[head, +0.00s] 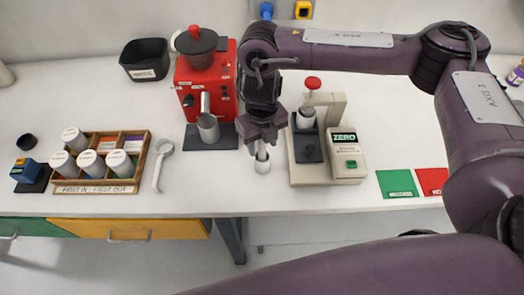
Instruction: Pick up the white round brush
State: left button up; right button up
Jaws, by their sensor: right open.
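A small white round object (262,167), which looks like the white round brush, stands upright on the white counter between the red coffee machine and the beige tamping machine. My right gripper (262,152) reaches in from the right and points down directly over it. Its fingers are open and come down at the object's upper part; whether they touch it cannot be told. The gripper hides part of the object's top. My left gripper is not in view.
The red coffee machine (211,82) with a metal cup (208,127) stands left of my gripper. The beige machine (345,155) labelled ZERO is close on the right. A portafilter-like tool (160,165) and a wooden tray (143,150) of canisters lie left. The counter's front edge (270,212) is near.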

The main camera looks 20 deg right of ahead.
jog(key=shift+f, duration=0.1)
jog(key=c, duration=0.4)
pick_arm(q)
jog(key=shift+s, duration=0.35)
pick_arm(e)
grip_shut()
